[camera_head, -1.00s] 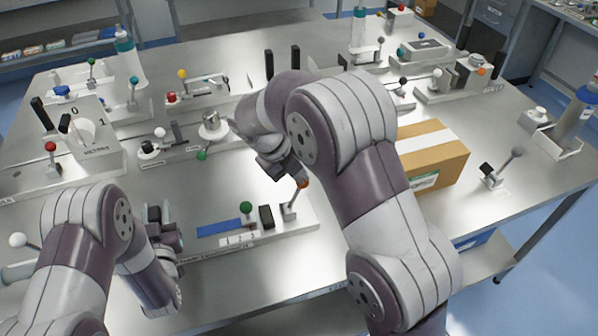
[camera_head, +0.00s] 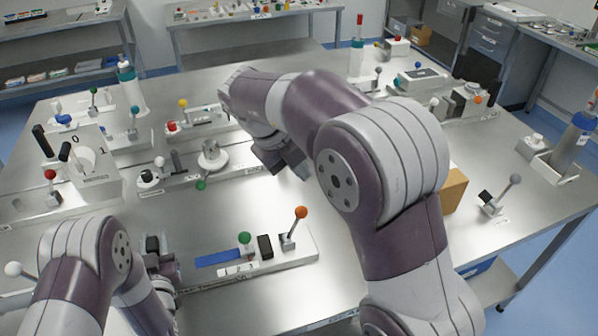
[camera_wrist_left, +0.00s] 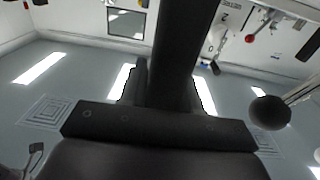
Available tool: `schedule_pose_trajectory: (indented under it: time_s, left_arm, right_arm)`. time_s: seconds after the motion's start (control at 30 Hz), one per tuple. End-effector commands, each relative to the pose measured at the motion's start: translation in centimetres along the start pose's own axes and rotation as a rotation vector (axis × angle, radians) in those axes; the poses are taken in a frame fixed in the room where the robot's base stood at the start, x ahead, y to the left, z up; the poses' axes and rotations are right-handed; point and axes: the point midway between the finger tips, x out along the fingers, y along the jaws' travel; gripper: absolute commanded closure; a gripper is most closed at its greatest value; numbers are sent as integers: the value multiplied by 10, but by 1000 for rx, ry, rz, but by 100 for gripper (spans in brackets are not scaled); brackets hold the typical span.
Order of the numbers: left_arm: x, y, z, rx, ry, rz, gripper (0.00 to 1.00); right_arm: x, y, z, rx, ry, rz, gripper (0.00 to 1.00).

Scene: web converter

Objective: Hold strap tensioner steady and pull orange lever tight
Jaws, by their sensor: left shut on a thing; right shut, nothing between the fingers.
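The strap tensioner (camera_head: 215,279) is a long pale base near the table's front edge, with a blue strap (camera_head: 217,258), a green knob (camera_head: 245,238) and a black block (camera_head: 265,246). Its orange lever (camera_head: 301,212) stands at the right end, tilted slightly right. My left gripper (camera_head: 160,265) is at the base's left end, shut on a dark part of the tensioner; the arm partly hides the grip. In the left wrist view, dark finger parts (camera_wrist_left: 175,60) fill the middle. My right gripper (camera_head: 288,163) is shut and empty, behind and above the lever, apart from it.
A round metal piece (camera_head: 212,155) on another fixture stands behind the tensioner. A cardboard box (camera_head: 454,190) is partly hidden by my right arm. A grey-knobbed lever (camera_head: 514,180) stands at the right.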

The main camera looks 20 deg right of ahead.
Motion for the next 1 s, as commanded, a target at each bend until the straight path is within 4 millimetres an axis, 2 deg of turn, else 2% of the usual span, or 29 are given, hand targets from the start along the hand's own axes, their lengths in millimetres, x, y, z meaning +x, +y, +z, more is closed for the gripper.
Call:
schedule_pose_trajectory:
  time_s: [0.03,0.73,0.77,0.83,0.87,1.0]
  left_arm:
    - [-6,0,12,4,-36,1,100]
    - [-5,0,5,3,-33,1,100]
    - [-5,0,5,3,-32,1,64]
    - [-4,0,4,3,-30,1,42]
    - [-4,0,3,2,-28,1,38]
    - [-3,0,1,2,-21,1,38]
  right_arm:
    - [2,1,0,0,0,0,100]
    - [-1,-1,0,0,-1,0,100]
    - [-2,-1,0,0,-1,0,100]
    - [-2,-1,0,0,-1,0,100]
    - [-2,-1,0,0,-1,0,100]
    - [-2,-1,0,0,-1,0,100]
